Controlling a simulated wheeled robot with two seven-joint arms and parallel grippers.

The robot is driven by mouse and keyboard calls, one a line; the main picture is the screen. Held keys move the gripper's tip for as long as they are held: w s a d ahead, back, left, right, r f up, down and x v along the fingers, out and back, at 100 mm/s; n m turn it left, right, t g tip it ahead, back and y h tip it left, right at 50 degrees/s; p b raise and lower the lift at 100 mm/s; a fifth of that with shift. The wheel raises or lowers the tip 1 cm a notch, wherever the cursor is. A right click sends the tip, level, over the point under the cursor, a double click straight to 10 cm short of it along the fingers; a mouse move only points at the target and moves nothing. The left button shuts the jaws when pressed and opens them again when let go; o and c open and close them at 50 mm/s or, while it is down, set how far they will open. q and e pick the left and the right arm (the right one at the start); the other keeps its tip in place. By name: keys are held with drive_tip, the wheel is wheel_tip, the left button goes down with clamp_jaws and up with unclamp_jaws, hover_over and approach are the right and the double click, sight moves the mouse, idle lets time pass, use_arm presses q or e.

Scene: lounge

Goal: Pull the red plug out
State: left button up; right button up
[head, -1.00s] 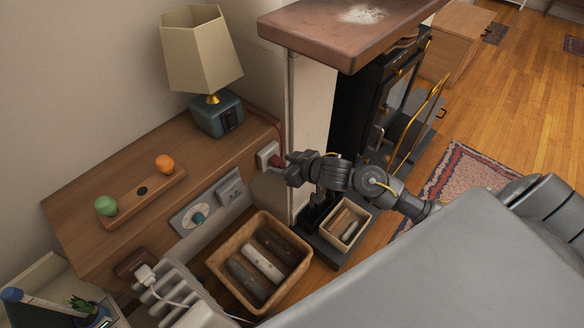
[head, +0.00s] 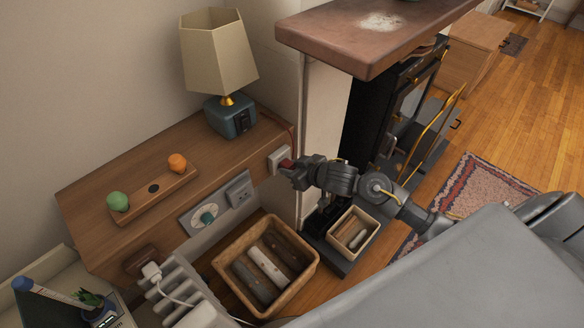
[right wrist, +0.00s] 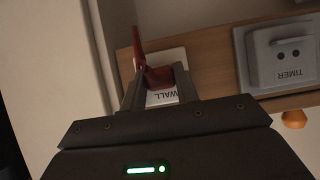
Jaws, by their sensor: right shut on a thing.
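The red plug (head: 287,163) is at the white wall socket (head: 277,157) on the side of the wooden cabinet. In the right wrist view the red plug (right wrist: 156,77) sits between the fingers of my right gripper (right wrist: 157,90), with its red cord rising from it. The plate behind it (right wrist: 164,97) reads WALL upside down. My right gripper (head: 292,168) is shut on the plug. I cannot tell whether the plug's pins are in the socket, as the gripper hides them. My left gripper is not in view.
A lamp (head: 217,55) stands on the cabinet (head: 130,160). A double socket (head: 239,190) and a timer dial (head: 207,216) are on its front. A basket of logs (head: 228,250) and a smaller box (head: 372,232) stand below. The mantel (head: 350,40) overhangs near my right arm.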

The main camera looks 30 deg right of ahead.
drive_tip(key=shift+s+d+p, duration=0.3)
drive_tip(key=shift+s, duration=0.5)
drive_tip(key=shift+s+d+p, duration=0.25)
drive_tip(key=shift+s, duration=0.5)
drive_tip(key=shift+s+d+p, duration=0.3)
drive_tip(key=shift+s, duration=0.5)
